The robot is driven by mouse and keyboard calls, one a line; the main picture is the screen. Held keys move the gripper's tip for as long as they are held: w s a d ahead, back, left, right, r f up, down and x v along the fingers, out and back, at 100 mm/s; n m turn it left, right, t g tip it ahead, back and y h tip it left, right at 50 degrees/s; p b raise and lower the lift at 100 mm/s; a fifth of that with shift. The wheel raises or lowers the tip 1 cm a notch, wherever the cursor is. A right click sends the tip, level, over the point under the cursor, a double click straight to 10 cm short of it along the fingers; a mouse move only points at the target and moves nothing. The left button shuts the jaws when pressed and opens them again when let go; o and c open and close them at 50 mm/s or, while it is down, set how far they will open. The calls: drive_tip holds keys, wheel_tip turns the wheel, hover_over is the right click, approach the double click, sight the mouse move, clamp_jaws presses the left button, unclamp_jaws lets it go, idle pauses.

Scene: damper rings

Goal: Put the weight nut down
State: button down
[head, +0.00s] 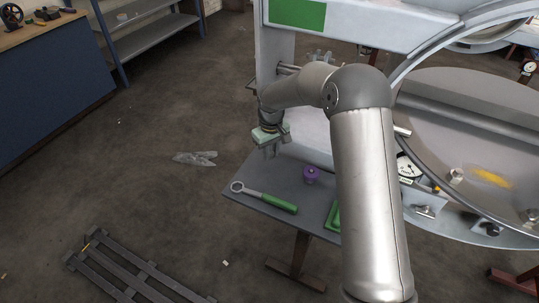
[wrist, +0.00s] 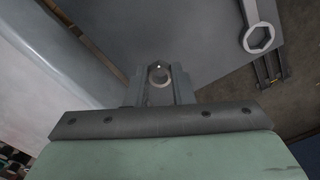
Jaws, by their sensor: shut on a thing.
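My gripper (wrist: 160,86) is shut on the weight nut (wrist: 159,76), a small grey and brownish piece between the two fingertips in the wrist view. In the head view my gripper (head: 271,150) points down over the far left part of the grey table (head: 262,203). The nut cannot be made out there. In the wrist view the grey table top (wrist: 205,30) lies beyond the fingertips. I cannot tell how high the nut is above it.
A ring wrench with a green handle (head: 270,201) lies along the table's front left edge; its ring end (wrist: 262,36) shows in the wrist view. A purple knobbed piece (head: 311,175) stands right of it. A green tray (head: 333,218) is partly behind my arm. The large machine frame (head: 275,60) rises behind.

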sight(270, 166)
drive_tip(key=shift+w+a+f, duration=0.3)
drive_tip(key=shift+w+f, duration=0.3)
drive_tip(key=shift+f, duration=0.2)
wheel_tip(270, 166, down, 3)
drive_tip(key=shift+p, duration=0.45)
drive_tip(key=shift+f, duration=0.1)
drive_tip(key=shift+f+b, duration=0.55)
drive_tip(key=shift+b, duration=0.15)
drive_tip(key=c, duration=1.3)
unclamp_jaws()
drive_tip(key=shift+o, duration=0.2)
